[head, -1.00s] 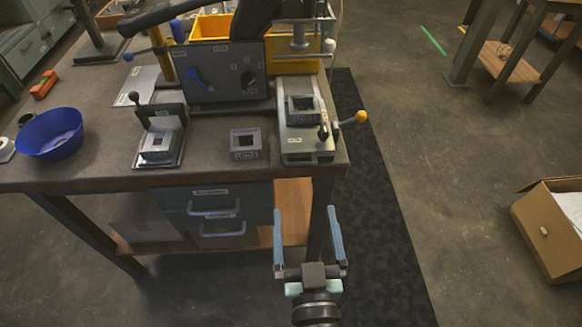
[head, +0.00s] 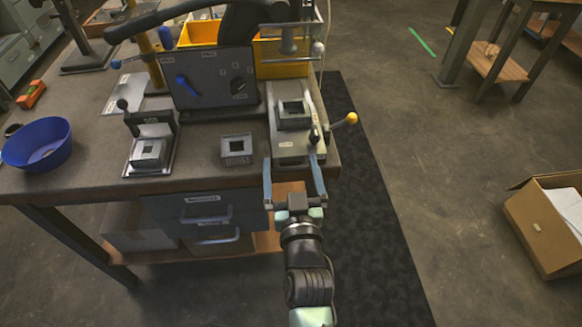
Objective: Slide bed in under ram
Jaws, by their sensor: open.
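The bed (head: 290,148) is a pale metal slide at the right end of the bench, pulled out to the front edge. A grey square block (head: 293,113) with a dark square opening sits on it. The ram (head: 288,47), a round plate on a short post, hangs above and behind the bed, with the block in front of it. A dark upright handle (head: 314,135) stands at the bed's front right. My gripper (head: 291,163) is open and empty at the bed's front end, one finger at each side. Whether the fingers touch the bed cannot be told.
A lever with a yellow knob (head: 351,118) sticks out to the right of the bed. A second grey block (head: 236,149) lies left of the bed. A black fixture (head: 150,150), a blue bowl (head: 37,144) and a yellow bin (head: 283,68) are on the bench (head: 200,184).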

